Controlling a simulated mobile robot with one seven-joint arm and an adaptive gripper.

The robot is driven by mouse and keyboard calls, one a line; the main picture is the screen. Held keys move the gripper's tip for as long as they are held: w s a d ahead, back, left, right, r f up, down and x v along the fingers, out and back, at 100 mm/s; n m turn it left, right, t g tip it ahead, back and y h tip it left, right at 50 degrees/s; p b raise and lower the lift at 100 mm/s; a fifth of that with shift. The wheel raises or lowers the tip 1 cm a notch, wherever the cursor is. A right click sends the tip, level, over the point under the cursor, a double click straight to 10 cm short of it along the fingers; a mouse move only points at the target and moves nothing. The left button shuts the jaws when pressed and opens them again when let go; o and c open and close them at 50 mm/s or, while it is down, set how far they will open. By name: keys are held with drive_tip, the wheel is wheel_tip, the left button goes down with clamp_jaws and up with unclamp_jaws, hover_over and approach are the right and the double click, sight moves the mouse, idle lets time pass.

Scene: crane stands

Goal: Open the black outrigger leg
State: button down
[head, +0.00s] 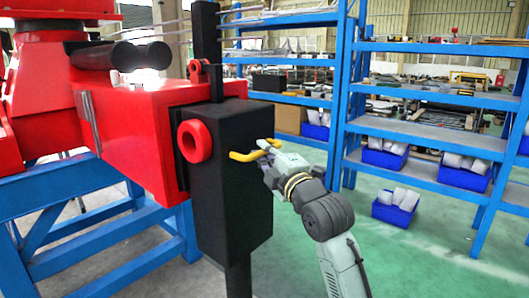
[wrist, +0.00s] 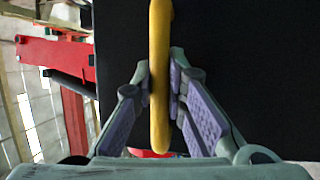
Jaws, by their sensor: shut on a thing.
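The black outrigger leg (head: 232,190) stands upright as a tall black box at the end of the red crane beam. A yellow handle (head: 246,156) sticks out from its face near the top. My gripper (head: 268,152) is at this handle, on the right side of the leg. In the wrist view the yellow handle (wrist: 159,80) runs between the two fingers of my gripper (wrist: 160,90), which are shut on it. The black face of the leg (wrist: 240,60) fills the background behind it. The fingertips are partly hidden in the head view.
The red beam (head: 125,125) rests on a blue stand (head: 95,250) at left. A red ring (head: 195,141) sits on the leg's side. Blue shelves (head: 430,130) with bins stand behind at right. A blue bin (head: 394,212) is on the green floor, which is otherwise mostly clear.

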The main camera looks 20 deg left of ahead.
idle(0.5)
drive_tip(key=shift+s+d+f, duration=0.1)
drive_tip(key=shift+d, duration=0.2)
drive_tip(key=s+d+b, duration=0.3)
drive_tip(key=d+b, duration=0.1)
drive_tip(key=d, duration=0.4)
drive_tip(key=shift+d, duration=0.4)
drive_tip(key=c, duration=1.6)
unclamp_jaws()
drive_tip(key=shift+a, duration=0.15)
drive_tip(key=shift+s, duration=0.1)
drive_tip(key=v, duration=1.2)
